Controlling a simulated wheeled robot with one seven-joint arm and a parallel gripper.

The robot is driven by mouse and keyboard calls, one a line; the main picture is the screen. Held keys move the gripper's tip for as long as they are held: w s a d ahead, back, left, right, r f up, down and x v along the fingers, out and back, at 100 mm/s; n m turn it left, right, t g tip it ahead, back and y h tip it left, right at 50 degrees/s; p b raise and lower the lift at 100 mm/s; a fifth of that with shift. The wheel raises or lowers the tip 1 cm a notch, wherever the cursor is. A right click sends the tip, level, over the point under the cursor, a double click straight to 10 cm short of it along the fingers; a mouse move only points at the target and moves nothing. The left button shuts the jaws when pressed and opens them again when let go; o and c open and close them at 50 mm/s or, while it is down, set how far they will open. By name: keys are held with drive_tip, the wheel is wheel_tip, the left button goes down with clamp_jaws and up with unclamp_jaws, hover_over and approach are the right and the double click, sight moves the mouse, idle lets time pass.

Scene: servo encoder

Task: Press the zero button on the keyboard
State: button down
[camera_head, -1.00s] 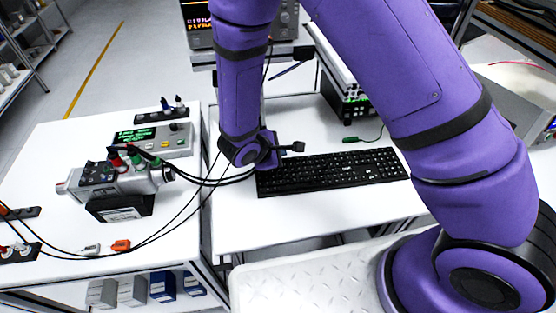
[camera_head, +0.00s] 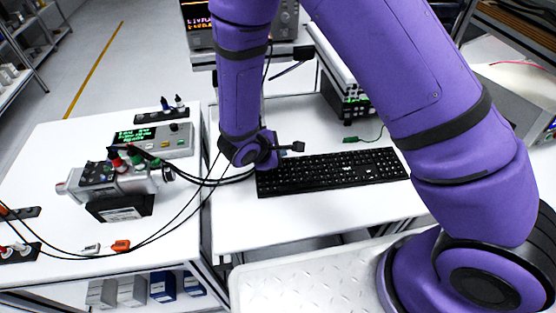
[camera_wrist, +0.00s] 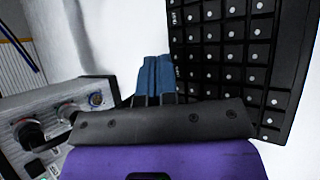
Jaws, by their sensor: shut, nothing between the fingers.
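The black keyboard (camera_head: 330,172) lies on the white table in front of me. In the wrist view, part of the keyboard (camera_wrist: 235,50) fills the upper right, with rows of dark keys and pale marks. The marks are too blurred to read, so I cannot tell which key is zero. My gripper (camera_wrist: 155,62) shows blue fingers held together, with nothing between them. The fingertips appear over white tabletop, just left of the keyboard's edge in the wrist view. Their height above the table is unclear. In the head view my purple wrist hides most of the gripper, at the keyboard's left end.
A servo unit (camera_head: 120,182) with cables and a grey control box (camera_head: 150,141) with green display stand left of the keyboard. Black cables run toward the keyboard's left end. An orange connector (camera_head: 121,246) lies at the front left. Bare tabletop (camera_head: 290,215) lies before the keyboard.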

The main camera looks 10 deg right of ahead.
drive_tip(key=shift+f, duration=0.2)
drive_tip(key=shift+f, duration=0.25)
drive_tip(key=shift+f, duration=0.35)
idle(0.9)
drive_tip(key=shift+r, duration=0.8)
drive_tip(key=shift+r, duration=2.5)
